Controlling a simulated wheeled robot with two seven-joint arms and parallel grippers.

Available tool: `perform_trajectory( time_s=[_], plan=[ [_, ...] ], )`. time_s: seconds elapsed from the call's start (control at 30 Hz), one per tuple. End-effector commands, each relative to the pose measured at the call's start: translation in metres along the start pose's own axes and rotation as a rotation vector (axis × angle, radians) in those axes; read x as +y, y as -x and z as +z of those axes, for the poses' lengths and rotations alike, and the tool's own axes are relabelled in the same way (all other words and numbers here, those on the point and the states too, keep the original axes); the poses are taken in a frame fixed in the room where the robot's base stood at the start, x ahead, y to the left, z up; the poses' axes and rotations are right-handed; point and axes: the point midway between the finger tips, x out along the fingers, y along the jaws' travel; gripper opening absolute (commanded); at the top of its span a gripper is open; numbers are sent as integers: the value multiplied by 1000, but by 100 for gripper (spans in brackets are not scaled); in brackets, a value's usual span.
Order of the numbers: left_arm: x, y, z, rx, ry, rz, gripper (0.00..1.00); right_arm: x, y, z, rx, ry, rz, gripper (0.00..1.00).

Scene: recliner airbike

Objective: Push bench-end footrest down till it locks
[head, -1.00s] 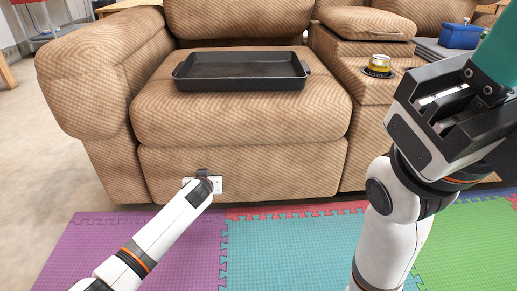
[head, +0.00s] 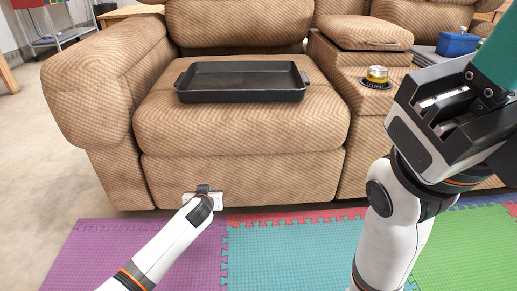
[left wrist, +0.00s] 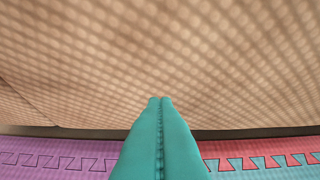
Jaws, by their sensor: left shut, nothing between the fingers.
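The footrest (head: 280,175) is the tan padded panel below the recliner's seat cushion. It hangs upright, flush with the front, its lower edge just above the floor. My left gripper is low in front of its left part. In the head view my wrist (head: 203,195) hides the fingers. In the left wrist view the teal fingers (left wrist: 160,100) are shut and empty, pointing at the tan fabric (left wrist: 160,50). I cannot tell whether they touch it. My right gripper (head: 490,55) is raised at the right, its fingertips cut off by the frame.
A black tray (head: 240,97) lies on the seat cushion. A can (head: 376,76) stands in the console's holder at the right. Foam mats (head: 290,255) cover the floor in front; bare floor (head: 40,170) is at the left.

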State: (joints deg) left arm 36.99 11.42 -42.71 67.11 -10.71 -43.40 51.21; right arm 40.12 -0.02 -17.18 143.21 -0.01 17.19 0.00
Motion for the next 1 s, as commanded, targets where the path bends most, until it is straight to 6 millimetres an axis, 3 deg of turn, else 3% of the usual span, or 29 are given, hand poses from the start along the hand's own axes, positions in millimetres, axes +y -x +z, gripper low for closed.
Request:
perform_trajectory(
  time_s=[0.6, 1.0],
  plan=[
    [0, 33, -17, 0, 1, -1, 0, -6, -31, -10, -2, 0, 0, 36],
    [0, 36, -21, 0, 1, 0, 0, -6, -32, -10, -2, 0, 1, 36]
  ],
)
